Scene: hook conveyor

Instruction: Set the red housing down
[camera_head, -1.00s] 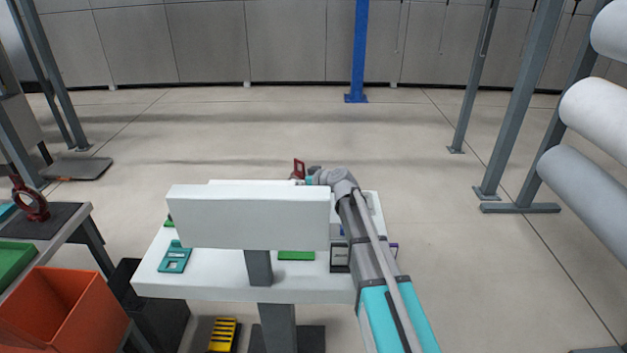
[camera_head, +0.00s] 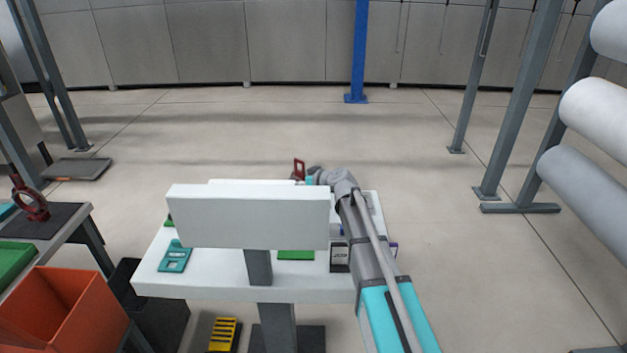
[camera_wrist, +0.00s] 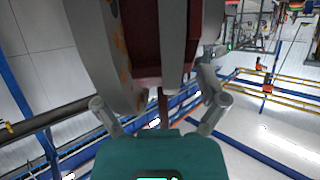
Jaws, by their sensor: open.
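The red housing (camera_head: 299,168) shows as a small upright red piece beyond the white panel, near the far edge of the white table. My gripper (camera_head: 310,179) is beside it at the end of my arm, small and partly hidden there. In the wrist view a dark red body (camera_wrist: 145,35), which looks like the housing, fills the top middle between large grey curved shapes. My gripper (camera_wrist: 160,103) shows two grey fingers well apart, with a narrow red part between them. I cannot tell whether the housing rests on a surface.
A white panel (camera_head: 248,216) on a grey post hides the middle of the white table (camera_head: 210,283). A teal part (camera_head: 174,257), a green part (camera_head: 296,255) and a dark box (camera_head: 340,257) lie on the table. An orange bin (camera_head: 65,305) stands left. Floor behind is clear.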

